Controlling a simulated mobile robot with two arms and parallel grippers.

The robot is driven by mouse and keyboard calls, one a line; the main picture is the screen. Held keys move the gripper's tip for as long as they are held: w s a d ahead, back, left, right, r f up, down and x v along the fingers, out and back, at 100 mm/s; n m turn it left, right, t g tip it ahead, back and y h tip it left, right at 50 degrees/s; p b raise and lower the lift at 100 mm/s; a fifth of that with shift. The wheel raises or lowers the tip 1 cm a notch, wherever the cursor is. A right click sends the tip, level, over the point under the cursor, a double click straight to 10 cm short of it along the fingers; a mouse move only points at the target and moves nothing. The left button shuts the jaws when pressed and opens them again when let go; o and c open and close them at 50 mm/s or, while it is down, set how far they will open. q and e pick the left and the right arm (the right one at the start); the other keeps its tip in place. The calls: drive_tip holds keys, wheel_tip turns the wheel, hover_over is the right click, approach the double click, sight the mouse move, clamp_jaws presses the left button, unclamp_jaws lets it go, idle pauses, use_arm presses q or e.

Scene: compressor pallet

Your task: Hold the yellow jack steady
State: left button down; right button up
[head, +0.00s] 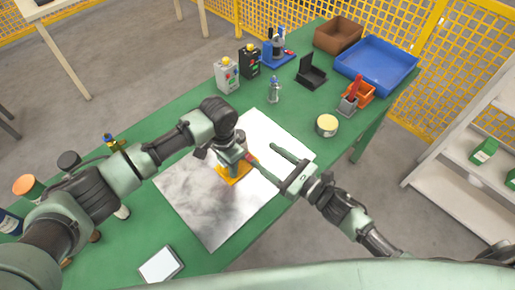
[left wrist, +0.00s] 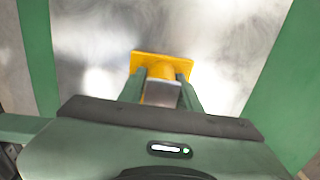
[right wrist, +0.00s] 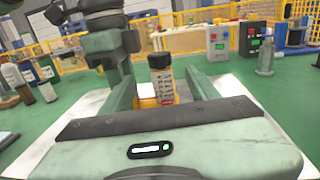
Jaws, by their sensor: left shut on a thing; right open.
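The yellow jack (head: 238,172) stands on a pale metallic sheet on the green table. Its flat yellow plate (left wrist: 160,62) shows beyond the fingertips in the left wrist view. My left gripper (left wrist: 162,90) is shut on the jack's upper part, which is mostly hidden by the fingers and wrist. My right gripper (head: 268,166) is open, just right of the jack. In the right wrist view, a black-capped labelled cylinder (right wrist: 162,78) shows between its spread fingers (right wrist: 160,92), with yellow behind it. I cannot tell whether the fingers touch it.
The metallic sheet (head: 205,212) is mostly bare. A blue tray (head: 376,64) is at the far right. A white tablet (head: 161,265) lies near the front.

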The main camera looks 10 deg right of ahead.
drive_tip(key=shift+s+d, duration=0.15)
drive_tip(key=shift+s, duration=0.05)
drive_tip(key=shift+r, duration=0.1)
drive_tip(key=w+a+r+n+g+y, duration=0.35)
drive_tip(key=w+r+n+g, duration=0.3)
drive_tip(key=r, duration=0.25)
drive_tip(key=w+a+r+n+g+y, duration=0.2)
drive_tip(key=w+a+r+n+g, duration=0.35)
drive_tip(key=r+n, duration=0.25)
drive_tip(key=n+g+h, duration=0.1)
drive_tip(key=g+h, duration=0.3)
drive_tip(key=h, duration=1)
approach(239, 134)
drive_tip(key=shift+y, duration=0.25)
drive_tip(key=x, duration=0.8)
drive_tip(key=shift+f, duration=0.45)
